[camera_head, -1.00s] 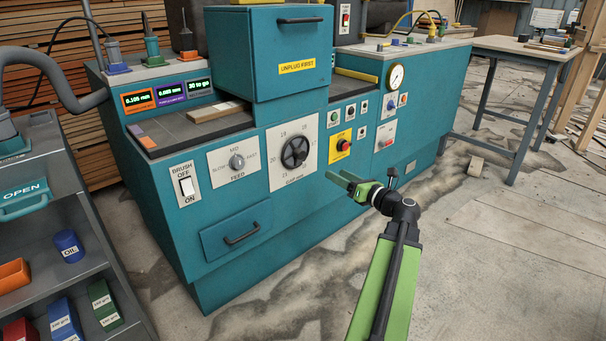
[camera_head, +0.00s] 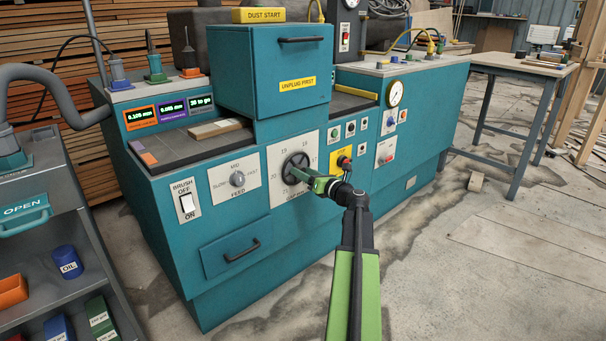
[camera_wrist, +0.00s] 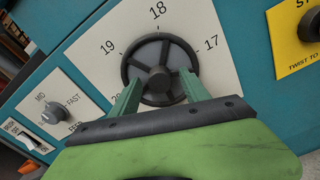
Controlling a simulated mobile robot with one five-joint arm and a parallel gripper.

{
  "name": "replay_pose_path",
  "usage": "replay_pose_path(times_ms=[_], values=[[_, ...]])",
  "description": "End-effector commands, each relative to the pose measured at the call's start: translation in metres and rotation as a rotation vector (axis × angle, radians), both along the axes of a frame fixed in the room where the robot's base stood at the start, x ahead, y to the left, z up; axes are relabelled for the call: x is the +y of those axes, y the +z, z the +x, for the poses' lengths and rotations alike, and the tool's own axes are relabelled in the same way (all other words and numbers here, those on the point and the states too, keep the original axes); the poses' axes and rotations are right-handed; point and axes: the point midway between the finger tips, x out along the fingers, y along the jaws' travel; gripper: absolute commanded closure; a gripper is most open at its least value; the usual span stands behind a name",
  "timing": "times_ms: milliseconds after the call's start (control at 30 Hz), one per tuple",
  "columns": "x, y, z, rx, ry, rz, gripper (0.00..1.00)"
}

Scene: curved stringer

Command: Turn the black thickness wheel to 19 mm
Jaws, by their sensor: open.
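The black thickness wheel (camera_head: 295,167) sits on a white dial plate (camera_head: 281,200) on the teal machine's front. In the wrist view the wheel (camera_wrist: 160,68) shows spokes and a hub, with the numbers 17, 18, 19 and part of 20 around it; 18 is nearest the top of the picture. I cannot make out a pointer on the wheel. My gripper (camera_head: 308,177) is in front of the wheel's lower right in the head view. In the wrist view my gripper (camera_wrist: 160,92) is open, its two green fingers reaching either side of the wheel's lower part. Contact is unclear.
The feed knob (camera_head: 237,178) is left of the dial plate, and a brush switch (camera_head: 186,201) is farther left. A yellow panel with a red button (camera_head: 344,162) is close on the right. A drawer (camera_head: 230,243) is below. Open floor lies in front.

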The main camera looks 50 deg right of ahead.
Motion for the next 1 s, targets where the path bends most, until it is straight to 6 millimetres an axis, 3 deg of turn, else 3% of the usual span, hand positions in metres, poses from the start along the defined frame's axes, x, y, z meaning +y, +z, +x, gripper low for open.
replay_pose_path(times_ms=[300,733,800,1000], values=[[0.0000,0.0000,0.0043,0.000,0.000,0.000,0.46],[-0.0004,0.0000,0.0037,0.000,0.000,0.000,1.00],[0.0083,-0.0001,0.0030,0.000,0.002,0.000,1.00],[0.0012,-0.0001,0.0038,0.001,0.003,-0.016,1.00]])
